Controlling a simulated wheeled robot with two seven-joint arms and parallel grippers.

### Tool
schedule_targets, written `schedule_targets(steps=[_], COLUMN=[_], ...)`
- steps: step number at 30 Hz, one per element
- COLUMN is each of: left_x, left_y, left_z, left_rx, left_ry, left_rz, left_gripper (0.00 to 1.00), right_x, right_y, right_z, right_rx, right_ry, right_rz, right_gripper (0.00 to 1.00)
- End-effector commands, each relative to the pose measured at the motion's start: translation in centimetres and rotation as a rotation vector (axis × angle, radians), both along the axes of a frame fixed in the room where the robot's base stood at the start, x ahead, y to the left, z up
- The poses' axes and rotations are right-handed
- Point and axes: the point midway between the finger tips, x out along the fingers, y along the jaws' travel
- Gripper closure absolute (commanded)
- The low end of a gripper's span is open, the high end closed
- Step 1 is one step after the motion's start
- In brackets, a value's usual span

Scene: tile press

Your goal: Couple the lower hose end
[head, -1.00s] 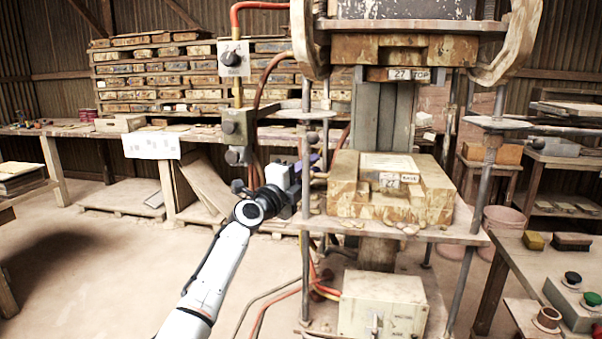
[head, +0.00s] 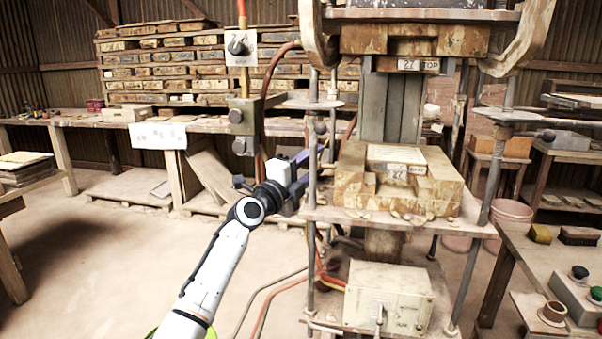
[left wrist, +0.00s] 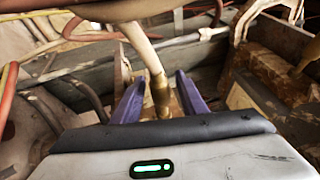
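My left gripper (head: 313,165) has purple fingers and reaches to the left post of the press, beside the lower plate. In the left wrist view my left gripper (left wrist: 160,78) is open, its two fingers well apart. A tan hose comes down from the top there, and its brass-coloured end (left wrist: 161,95) appears between the fingers, with a gap on each side. I cannot tell how deep it sits between them. In the head view this hose end is not clear behind the gripper and post. The coupling it fits cannot be made out. My right gripper is not in view.
The press's lower mould block (head: 446,178) stands on the plate just right of the gripper. A valve panel (head: 241,48) and its pipe stand left of the post. Red and dark hoses run below to a beige box (head: 389,292). Floor at left is clear.

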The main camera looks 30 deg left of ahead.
Motion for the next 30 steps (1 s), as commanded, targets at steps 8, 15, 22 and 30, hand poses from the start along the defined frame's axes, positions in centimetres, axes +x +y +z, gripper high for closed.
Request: schedule_targets(steps=[8, 15, 22, 30], left_x=[-4.9, -7.3, -7.7, -7.6], left_y=[0.7, 1.0, 1.0, 1.0], left_z=[-1.1, -1.4, -1.4, -1.4], left_rx=[0.004, 0.001, 0.000, -0.001], left_ry=[0.001, 0.001, 0.001, 0.000], left_rz=[-0.001, -0.002, -0.002, -0.002], left_gripper=[0.61, 0.61, 0.61, 0.61], right_x=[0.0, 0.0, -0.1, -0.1], right_y=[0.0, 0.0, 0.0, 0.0], right_z=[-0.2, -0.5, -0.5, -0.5], right_rx=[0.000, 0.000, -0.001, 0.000], right_ry=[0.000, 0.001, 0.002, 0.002], right_rz=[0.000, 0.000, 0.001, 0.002], right_gripper=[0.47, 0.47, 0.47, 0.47])
